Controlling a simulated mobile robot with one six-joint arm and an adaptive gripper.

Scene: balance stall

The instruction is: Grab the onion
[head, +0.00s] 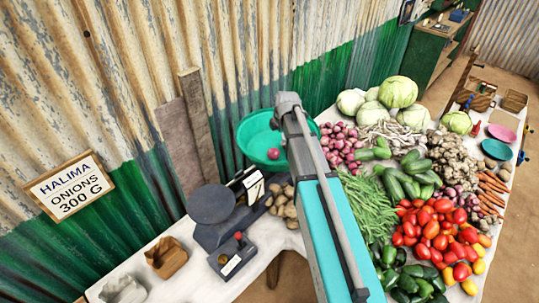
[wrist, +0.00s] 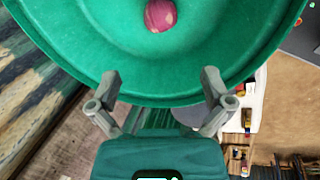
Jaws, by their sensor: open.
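A single red onion (head: 273,154) lies in a wide green basin (head: 250,136) against the wall. In the wrist view the onion (wrist: 161,14) is at the top edge, partly cut off, on the floor of the basin (wrist: 85,35). My gripper (wrist: 162,86) is open and empty. Its two fingers appear over the near rim of the basin, apart from the onion, which lies beyond the fingertips and between their lines. In the head view my arm covers the basin's right part, and the fingers cannot be made out.
A dark scale (head: 212,205) with a round pan stands left of the basin, with potatoes (head: 284,205) beside it. Red onions (head: 340,143), cabbages (head: 398,92), green beans (head: 368,200) and tomatoes (head: 432,232) crowd the right. The corrugated wall stands close behind.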

